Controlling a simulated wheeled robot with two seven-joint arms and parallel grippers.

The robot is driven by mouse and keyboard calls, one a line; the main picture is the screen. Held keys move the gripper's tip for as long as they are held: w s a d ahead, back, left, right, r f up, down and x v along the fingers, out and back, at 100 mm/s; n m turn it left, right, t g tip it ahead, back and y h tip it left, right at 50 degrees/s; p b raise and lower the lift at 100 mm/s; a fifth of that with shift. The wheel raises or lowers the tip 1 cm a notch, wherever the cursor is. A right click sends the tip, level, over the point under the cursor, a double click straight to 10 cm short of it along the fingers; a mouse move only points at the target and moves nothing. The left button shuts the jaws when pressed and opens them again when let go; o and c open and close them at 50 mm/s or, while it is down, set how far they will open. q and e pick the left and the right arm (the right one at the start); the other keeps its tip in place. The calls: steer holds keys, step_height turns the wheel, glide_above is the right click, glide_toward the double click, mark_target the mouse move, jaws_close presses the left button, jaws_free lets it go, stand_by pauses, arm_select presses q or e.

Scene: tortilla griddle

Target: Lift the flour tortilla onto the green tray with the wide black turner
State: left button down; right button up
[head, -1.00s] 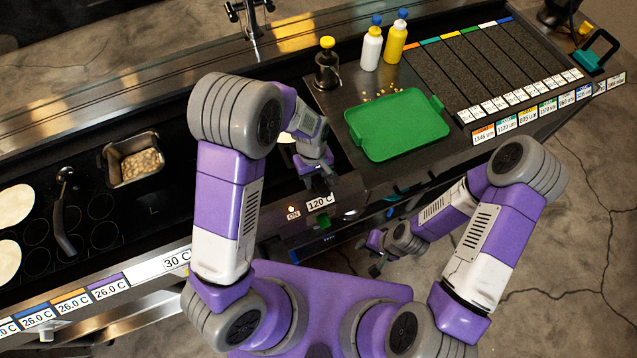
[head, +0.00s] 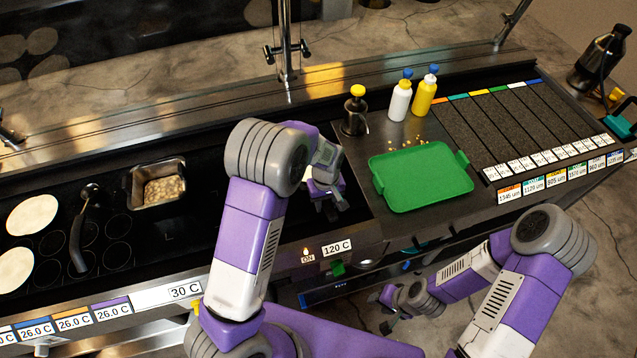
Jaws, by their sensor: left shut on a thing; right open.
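My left gripper (head: 331,207) points down over the black griddle just left of the green tray. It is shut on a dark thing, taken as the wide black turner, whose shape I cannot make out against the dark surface. The green tray (head: 417,199) lies flat on the counter, empty. Two pale tortillas lie at the far left, one upper (head: 32,215) and one lower (head: 14,268). Any tortilla near the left gripper is hidden behind my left arm. My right gripper (head: 381,311) is open and empty, low in front of the counter.
A dark bottle with a yellow cap (head: 355,115), a white bottle (head: 399,101) and a yellow bottle (head: 424,96) stand behind the tray. A metal bin (head: 157,197) and a black-handled tool (head: 82,232) are on the left. Crumbs lie behind the tray.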

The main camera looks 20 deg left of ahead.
arm_select(q)
steer(key=shift+w+a, duration=0.15)
steer(key=shift+w, duration=0.1)
steer(key=shift+s+t, duration=0.15)
steer(key=shift+t, duration=0.25)
steer(key=shift+r+y+p, duration=0.3)
steer(key=shift+r+p, duration=0.45)
steer(key=shift+r, duration=0.45)
steer(key=shift+r+p, duration=1.3)
steer(key=shift+r, duration=0.45)
